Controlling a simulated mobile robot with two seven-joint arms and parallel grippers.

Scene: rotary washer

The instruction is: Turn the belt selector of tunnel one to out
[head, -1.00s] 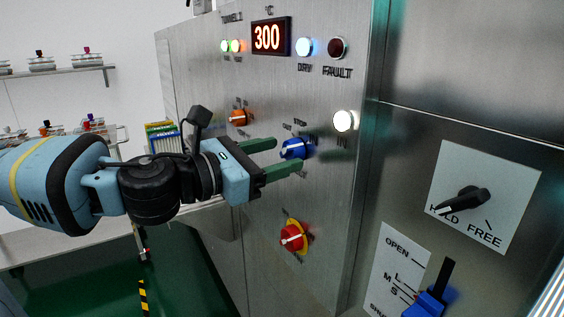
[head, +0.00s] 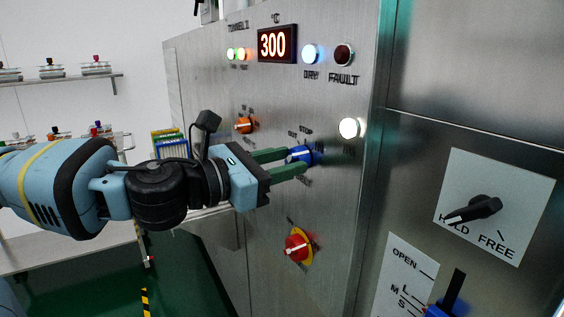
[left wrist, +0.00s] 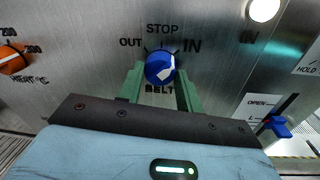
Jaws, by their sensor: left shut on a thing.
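The belt selector is a blue round knob (head: 302,154) on the steel panel. In the left wrist view the knob (left wrist: 160,68) sits above the word BELT, with OUT at its upper left, STOP above it and IN at its upper right. Its white mark lies on the right side and seems to point toward IN. My left gripper (head: 296,161) has its two green fingers on either side of the knob and is shut on it. The fingers also show in the left wrist view (left wrist: 161,85). My right gripper is not in view.
An orange heat knob (head: 244,125) is to the left and a red-and-yellow switch (head: 298,247) below. A lit white lamp (head: 349,128) is to the right. A black HOLD/FREE handle (head: 474,209) and a blue lever (left wrist: 278,126) are further right.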

